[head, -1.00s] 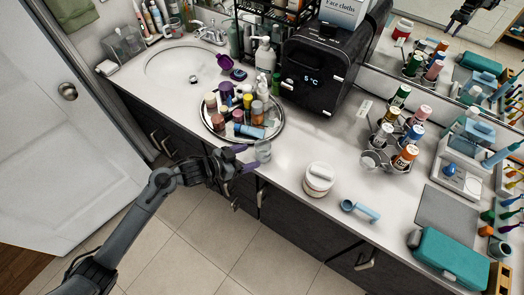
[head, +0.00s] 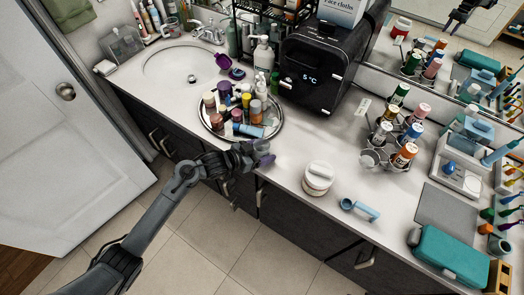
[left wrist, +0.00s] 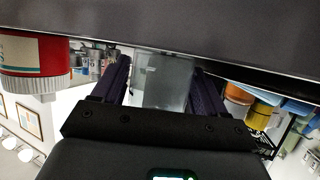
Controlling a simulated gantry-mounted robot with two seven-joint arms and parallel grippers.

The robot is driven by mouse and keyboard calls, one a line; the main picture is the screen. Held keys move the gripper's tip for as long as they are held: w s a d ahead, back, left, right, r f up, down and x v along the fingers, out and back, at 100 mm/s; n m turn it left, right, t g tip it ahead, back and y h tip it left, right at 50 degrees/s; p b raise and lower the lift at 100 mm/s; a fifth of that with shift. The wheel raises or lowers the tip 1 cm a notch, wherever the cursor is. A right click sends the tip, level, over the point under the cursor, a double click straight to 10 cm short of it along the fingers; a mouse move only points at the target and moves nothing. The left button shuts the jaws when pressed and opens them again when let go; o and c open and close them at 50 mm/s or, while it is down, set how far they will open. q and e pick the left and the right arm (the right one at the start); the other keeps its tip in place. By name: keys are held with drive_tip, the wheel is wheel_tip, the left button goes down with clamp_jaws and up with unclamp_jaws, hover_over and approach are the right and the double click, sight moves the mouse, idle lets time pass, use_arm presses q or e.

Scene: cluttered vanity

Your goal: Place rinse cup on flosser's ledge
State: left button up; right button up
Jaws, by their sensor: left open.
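The rinse cup is a clear tumbler (left wrist: 163,80), seen between the two fingers in the left wrist view. In the head view my gripper hides it at the counter's front edge. My left gripper (head: 264,159) is open, with its dark purple fingers on either side of the cup; I cannot tell whether they touch it. The flosser appears to be the white unit with blue parts (head: 459,178) at the far right of the counter, by the mirror. Its ledge is hard to make out. My right gripper is not in view.
A round tray (head: 209,126) of bottles lies left of the gripper. A bottle rack (head: 372,160), grey mat (head: 442,207) and teal case (head: 449,258) lie toward the flosser.

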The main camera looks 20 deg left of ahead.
use_arm(q)
drive_tip(key=shift+r, duration=0.1)
drive_tip(key=c, duration=0.8)
